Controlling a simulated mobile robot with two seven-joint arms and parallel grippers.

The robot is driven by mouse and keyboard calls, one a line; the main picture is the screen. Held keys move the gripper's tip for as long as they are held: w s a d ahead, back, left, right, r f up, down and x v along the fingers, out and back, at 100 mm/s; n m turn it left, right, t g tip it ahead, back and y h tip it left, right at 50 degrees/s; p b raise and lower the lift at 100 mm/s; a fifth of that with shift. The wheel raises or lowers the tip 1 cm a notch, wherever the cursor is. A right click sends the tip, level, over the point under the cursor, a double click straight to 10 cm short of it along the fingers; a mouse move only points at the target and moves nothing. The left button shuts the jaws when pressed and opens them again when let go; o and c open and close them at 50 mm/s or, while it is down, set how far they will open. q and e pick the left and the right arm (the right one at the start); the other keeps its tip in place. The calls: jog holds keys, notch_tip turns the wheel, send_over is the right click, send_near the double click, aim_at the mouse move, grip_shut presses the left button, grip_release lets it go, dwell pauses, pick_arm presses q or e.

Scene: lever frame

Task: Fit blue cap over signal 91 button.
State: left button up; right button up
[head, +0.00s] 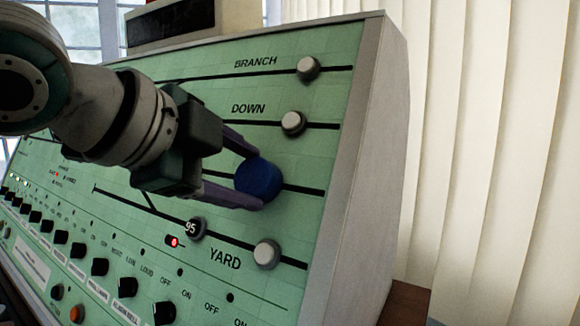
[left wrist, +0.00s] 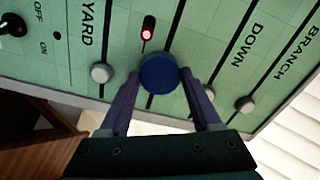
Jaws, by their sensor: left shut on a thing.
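The blue cap (head: 258,180) is held in front of the green panel, over a black track line between the DOWN and YARD rows. It also shows in the left wrist view (left wrist: 159,72). My left gripper (head: 256,184) is shut on the cap, one purple finger on each side. Whether the cap touches the panel cannot be told. I can read no button marked 91; whatever lies behind the cap and gripper is hidden. A black button marked 95 (head: 193,229) sits just below the gripper. My right gripper is not in view.
Grey buttons stand close around: BRANCH (head: 308,68), DOWN (head: 293,123) and YARD (head: 267,254). A red lamp (head: 174,242) is lit below the 95 button. Several black knobs (head: 100,266) line the lower panel. The panel's grey side (head: 365,150) ends at the right, before pale blinds.

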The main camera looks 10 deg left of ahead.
pick_arm(q)
jog(key=o, duration=1.4)
jog(key=shift+p+v, duration=1.2)
jog(key=shift+v, duration=0.25)
jog(key=shift+p+v, duration=1.5)
jog(key=shift+v, duration=1.05)
